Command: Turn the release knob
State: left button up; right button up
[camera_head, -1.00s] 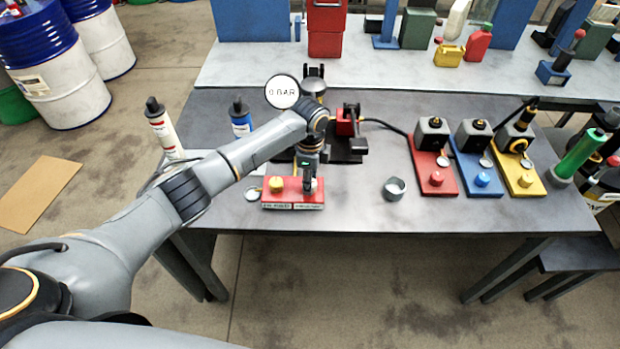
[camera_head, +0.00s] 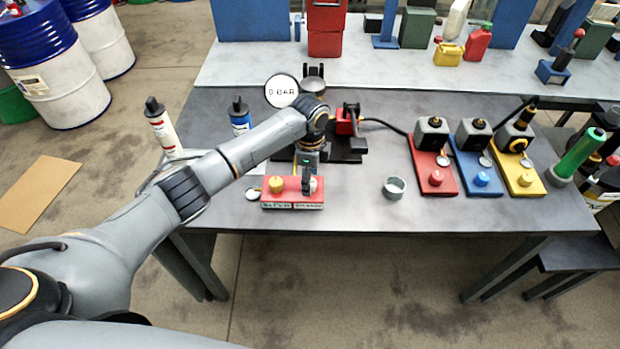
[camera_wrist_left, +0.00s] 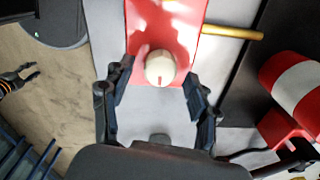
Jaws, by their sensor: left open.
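A red box (camera_head: 290,204) lies near the table's front edge, with a yellow knob (camera_head: 276,184) on its left and a pale knob (camera_head: 314,185) on its right. My left gripper (camera_head: 308,182) points down at the right part of the box and partly hides the pale knob. In the left wrist view a cream knob (camera_wrist_left: 160,68) with a small red mark stands on a red panel (camera_wrist_left: 165,22). The open fingers of the left gripper (camera_wrist_left: 157,100) are on either side of it, with gaps visible. A dark claw, apparently my right gripper (camera_wrist_left: 18,78), shows open at the left edge.
A round gauge (camera_head: 282,91) reading 0 BAR stands behind my wrist. A grey cup (camera_head: 394,188) stands to the right of the box. Red, blue and yellow pump bases (camera_head: 436,178) stand further right. The table front between box and pumps is mostly clear.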

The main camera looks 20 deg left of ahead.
pick_arm(q)
notch_tip(320, 180, up, 11)
jog(key=shift+r, duration=0.2)
dwell(0.5)
